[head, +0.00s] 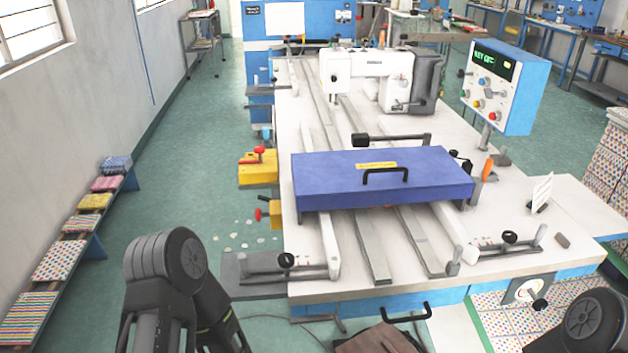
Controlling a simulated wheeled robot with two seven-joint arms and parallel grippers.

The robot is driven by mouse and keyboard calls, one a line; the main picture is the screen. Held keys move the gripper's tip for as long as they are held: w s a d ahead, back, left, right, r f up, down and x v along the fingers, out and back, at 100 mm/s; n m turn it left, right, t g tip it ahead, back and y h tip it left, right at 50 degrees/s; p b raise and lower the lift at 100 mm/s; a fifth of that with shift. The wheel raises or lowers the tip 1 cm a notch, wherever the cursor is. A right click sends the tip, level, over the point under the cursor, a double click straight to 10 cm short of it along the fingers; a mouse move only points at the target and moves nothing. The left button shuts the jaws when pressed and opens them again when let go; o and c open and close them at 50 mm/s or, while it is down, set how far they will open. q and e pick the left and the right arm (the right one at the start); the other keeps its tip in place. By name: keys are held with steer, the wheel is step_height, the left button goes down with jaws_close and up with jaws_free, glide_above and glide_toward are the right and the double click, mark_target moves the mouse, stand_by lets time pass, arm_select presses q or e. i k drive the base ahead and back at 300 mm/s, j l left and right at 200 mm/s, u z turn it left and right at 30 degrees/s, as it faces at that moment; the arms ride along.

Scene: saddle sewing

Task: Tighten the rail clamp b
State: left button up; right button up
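Several clamp-like fittings with black knobs sit around the rails; no label tells which is rail clamp b. One is at the front left (287,260), with a bar across the rail end. Another is at the front right (510,238). A third, with a black block on a bar, is behind the blue cover (362,140). Long grey rails (372,250) run away from me along the white table (330,284). Black joints of my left arm show at the lower left and of my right arm at the lower right. Neither gripper can be seen.
A blue cover (340,180) with a black handle spans the rails. Behind it stand a white sewing machine (372,68) and a blue control box (506,85) with a green-lit display. Yellow fittings with red handles (258,170) stick out on the left. Green floor (205,130) is open there.

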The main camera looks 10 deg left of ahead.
mark_target(285, 260)
steer(key=i+l, duration=0.1)
steer(key=l, duration=1.2)
